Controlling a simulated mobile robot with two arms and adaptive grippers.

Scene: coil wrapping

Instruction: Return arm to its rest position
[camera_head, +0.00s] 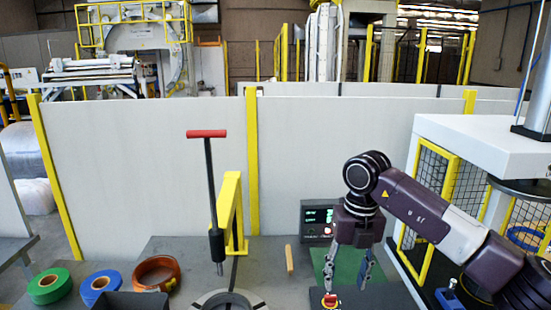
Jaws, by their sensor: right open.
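My right arm reaches in from the right edge, and its gripper (348,270) points down over the right part of the grey bench. The two fingers are spread apart with nothing visible between them. I cannot tell whether a finger touches the button. My left gripper is not in view.
A green roll (49,287), a blue roll (100,286) and an orange-brown ring (156,273) lie at the bench's left. A red-handled T-shaped tool (209,190) stands beside a yellow post (231,213). A display box (317,219) stands behind the gripper. A white machine (480,140) stands at right.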

